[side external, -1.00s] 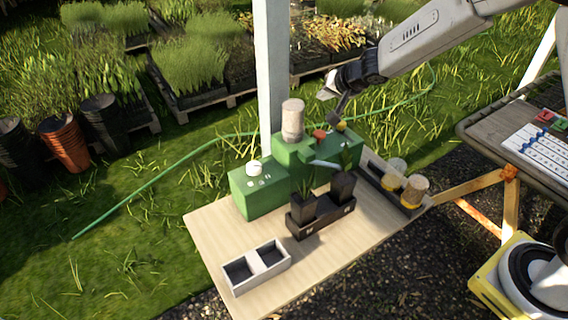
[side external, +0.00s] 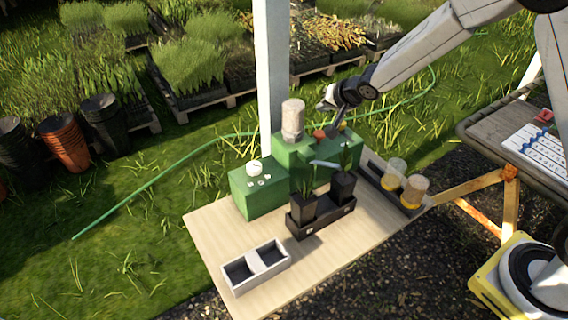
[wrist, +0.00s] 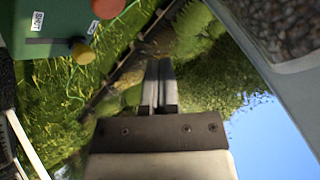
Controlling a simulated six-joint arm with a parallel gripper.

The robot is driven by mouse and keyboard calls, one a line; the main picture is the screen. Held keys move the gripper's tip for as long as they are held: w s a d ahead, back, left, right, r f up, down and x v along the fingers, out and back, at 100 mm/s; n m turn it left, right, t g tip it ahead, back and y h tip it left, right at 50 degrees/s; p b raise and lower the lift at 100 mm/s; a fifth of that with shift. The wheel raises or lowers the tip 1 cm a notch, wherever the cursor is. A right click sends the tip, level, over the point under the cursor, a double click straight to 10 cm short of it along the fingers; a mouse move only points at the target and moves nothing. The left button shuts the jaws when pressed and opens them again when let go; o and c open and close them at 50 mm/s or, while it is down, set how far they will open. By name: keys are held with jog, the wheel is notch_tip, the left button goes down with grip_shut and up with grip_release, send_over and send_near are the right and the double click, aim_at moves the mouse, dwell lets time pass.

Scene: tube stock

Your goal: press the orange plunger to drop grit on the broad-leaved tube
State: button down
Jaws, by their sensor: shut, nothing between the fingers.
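The orange plunger (side external: 319,134) is a round knob on top of the green dispenser (side external: 258,191); it also shows at the top edge of the wrist view (wrist: 108,8). My gripper (side external: 333,128) is shut and empty, its tips close to the orange plunger in the side view. In the wrist view my fingers (wrist: 159,68) point past the dispenser, apart from the plunger. Two dark tubes, a left one (side external: 303,209) and a right one (side external: 342,187), stand in a black rack (side external: 322,221). The left holds thin, grassy leaves; the right one's leaves are partly hidden by the pale spout.
A pale cylinder (side external: 293,118) rises from the dispenser. Two yellow-based jars (side external: 414,190) stand at the right, and a grey two-cell tray (side external: 256,268) at the front. A white post (side external: 270,70) stands behind.

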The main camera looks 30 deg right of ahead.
aim_at(317, 132)
jog(key=shift+f, duration=2.65)
jog(key=shift+f, duration=1.3)
dwell(1.7)
jog(key=shift+r, duration=1.3)
jog(key=shift+r, duration=2.5)
